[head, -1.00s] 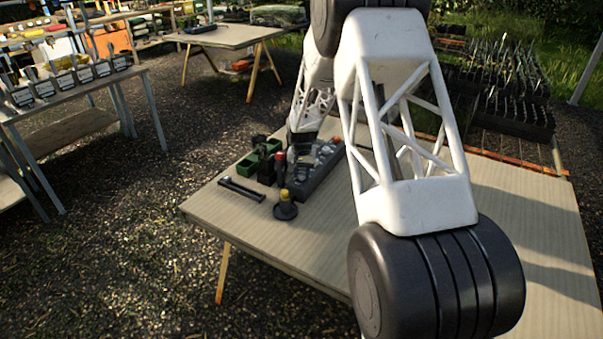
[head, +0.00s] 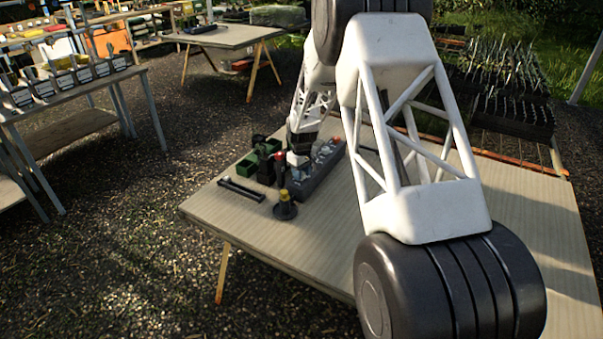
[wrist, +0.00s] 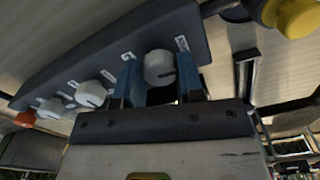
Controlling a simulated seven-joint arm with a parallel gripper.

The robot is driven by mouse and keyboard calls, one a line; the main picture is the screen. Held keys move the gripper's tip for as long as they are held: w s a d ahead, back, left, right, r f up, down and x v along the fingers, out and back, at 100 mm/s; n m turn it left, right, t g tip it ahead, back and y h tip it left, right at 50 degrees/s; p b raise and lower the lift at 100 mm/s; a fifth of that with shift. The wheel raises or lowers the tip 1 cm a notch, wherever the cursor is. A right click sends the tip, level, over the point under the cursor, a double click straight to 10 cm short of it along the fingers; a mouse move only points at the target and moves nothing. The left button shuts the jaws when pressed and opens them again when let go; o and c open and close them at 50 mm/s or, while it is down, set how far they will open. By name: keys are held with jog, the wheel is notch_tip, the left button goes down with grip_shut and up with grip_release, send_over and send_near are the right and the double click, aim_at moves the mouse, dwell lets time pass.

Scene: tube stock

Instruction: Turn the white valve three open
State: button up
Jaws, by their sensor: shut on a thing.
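A dark grey valve block (head: 318,180) stands on the table in the head view. In the wrist view the block (wrist: 62,68) runs diagonally and carries a row of white knobs and an orange one (wrist: 25,119) at the far left end. My gripper (wrist: 157,84) has its blue fingers on either side of the rightmost white knob (wrist: 158,66) and is shut on it. This knob has a dark pointer line. Two other white knobs (wrist: 90,93) (wrist: 50,107) sit further left. Small white labels stand beside the knobs; I cannot read their numbers for sure.
A yellow-topped part on a dark round base (head: 285,207) stands close in front of the block. A black bar (head: 241,190) and green bins (head: 250,164) lie to the left. The table's right part (head: 530,215) is clear. Another bench (head: 225,37) stands behind.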

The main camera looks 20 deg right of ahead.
jog(key=shift+n, duration=0.5)
jog(key=o, duration=0.9)
jog(key=shift+r, duration=0.15)
jog(key=shift+r, duration=3.8)
